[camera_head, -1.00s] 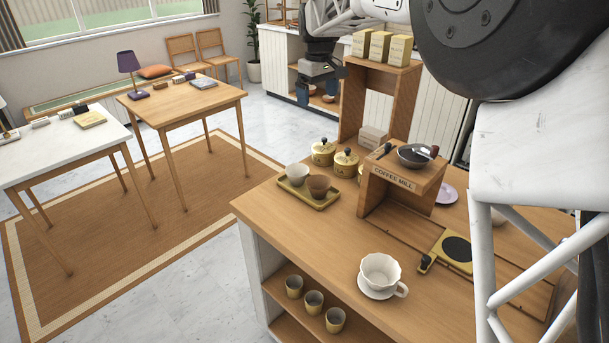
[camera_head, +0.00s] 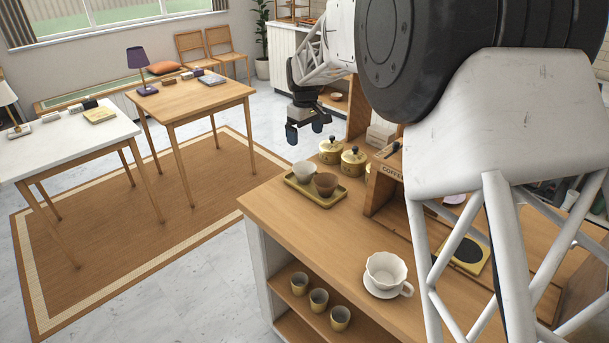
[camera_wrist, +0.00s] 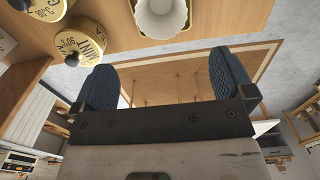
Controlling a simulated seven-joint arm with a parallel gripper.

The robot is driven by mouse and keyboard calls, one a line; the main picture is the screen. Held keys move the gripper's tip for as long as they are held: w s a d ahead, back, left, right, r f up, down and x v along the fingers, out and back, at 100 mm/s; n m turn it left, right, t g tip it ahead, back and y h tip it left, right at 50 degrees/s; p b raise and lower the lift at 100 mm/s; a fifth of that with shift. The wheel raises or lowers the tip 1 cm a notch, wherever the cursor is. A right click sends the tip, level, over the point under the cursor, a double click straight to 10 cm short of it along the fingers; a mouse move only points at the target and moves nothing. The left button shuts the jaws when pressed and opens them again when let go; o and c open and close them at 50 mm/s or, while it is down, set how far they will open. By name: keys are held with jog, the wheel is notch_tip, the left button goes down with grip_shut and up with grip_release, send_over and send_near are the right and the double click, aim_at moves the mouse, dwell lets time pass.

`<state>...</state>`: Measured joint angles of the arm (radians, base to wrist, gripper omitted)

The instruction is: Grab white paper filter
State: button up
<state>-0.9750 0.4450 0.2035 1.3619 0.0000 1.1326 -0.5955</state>
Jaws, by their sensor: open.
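The white paper filter (camera_head: 304,172) stands at the left in a yellow-green tray (camera_head: 318,199) on the wooden counter, beside a brown filter or cup (camera_head: 325,184). In the wrist view, a white fluted filter (camera_wrist: 164,22) shows at the top, cut by the frame edge, beyond my fingertips. My gripper (camera_head: 304,131) is open and empty, with dark blue finger pads. In the head view it shows above and behind the tray, apart from it. In the wrist view, the space between the fingertips (camera_wrist: 166,82) holds nothing.
Yellow lidded canisters (camera_head: 352,161) stand close to the tray; one (camera_wrist: 80,42) is near a finger in the wrist view. A white fluted dripper (camera_head: 386,268) sits near the counter front. Small cups (camera_head: 318,299) are on the shelf below. My arm hides much of the right.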

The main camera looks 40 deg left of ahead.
send_near(304, 168)
jog(key=shift+s+d+f, duration=0.1)
jog(key=shift+s+d, duration=0.75)
jog(key=shift+d, duration=0.25)
jog(key=shift+f, duration=1.25)
jog(key=shift+s+f, duration=0.1)
jog(key=shift+f, duration=2.55)
jog(key=c, duration=0.8)
